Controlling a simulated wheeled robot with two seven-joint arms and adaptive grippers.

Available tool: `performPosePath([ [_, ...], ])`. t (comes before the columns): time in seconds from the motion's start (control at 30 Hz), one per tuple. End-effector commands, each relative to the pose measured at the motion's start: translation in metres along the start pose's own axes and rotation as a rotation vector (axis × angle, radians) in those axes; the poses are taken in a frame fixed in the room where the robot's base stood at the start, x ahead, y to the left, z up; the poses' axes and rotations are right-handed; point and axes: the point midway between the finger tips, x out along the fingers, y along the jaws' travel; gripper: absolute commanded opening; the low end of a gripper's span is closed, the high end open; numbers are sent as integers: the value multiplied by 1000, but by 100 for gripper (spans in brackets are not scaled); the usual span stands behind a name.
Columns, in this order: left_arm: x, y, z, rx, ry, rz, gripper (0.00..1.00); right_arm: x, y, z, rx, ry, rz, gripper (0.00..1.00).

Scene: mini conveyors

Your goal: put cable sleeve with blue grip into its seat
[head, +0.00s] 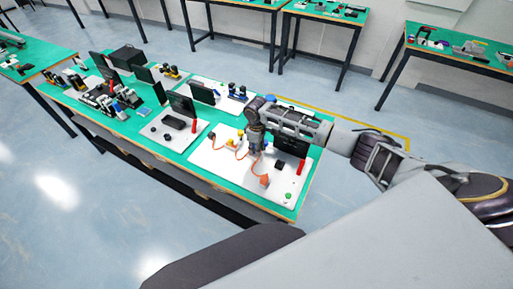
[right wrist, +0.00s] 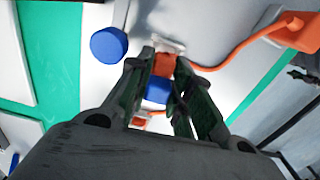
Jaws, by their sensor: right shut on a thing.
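The cable sleeve (right wrist: 163,64) is orange with a blue grip (right wrist: 157,92). In the right wrist view it is between the two dark fingers of my right gripper (right wrist: 161,72), which is shut on it. The sleeve's far end meets a small pale fitting (right wrist: 170,45) on the white board; I cannot tell whether it is inside or only against it. In the head view my right gripper (head: 255,146) points down over the white board (head: 212,164) and hides the sleeve. My left gripper is out of view.
An orange cable (right wrist: 232,56) runs to an orange block (right wrist: 297,30), also in the head view (head: 264,180). A blue round knob (right wrist: 108,45) stands left of the fingers. A dark screen (head: 292,145), red part (head: 301,167) and green button (head: 288,195) stand on the board's right side.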

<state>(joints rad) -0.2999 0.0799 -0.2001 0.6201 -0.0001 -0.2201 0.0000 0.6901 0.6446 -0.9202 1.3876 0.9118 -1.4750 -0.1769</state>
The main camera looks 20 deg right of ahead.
Motion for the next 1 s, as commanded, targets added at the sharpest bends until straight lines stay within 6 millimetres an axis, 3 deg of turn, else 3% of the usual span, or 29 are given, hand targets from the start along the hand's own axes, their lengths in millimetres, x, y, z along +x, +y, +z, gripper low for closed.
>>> performPosePath([
  [1.0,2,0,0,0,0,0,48,9,0,0,0,0,-1,0],
])
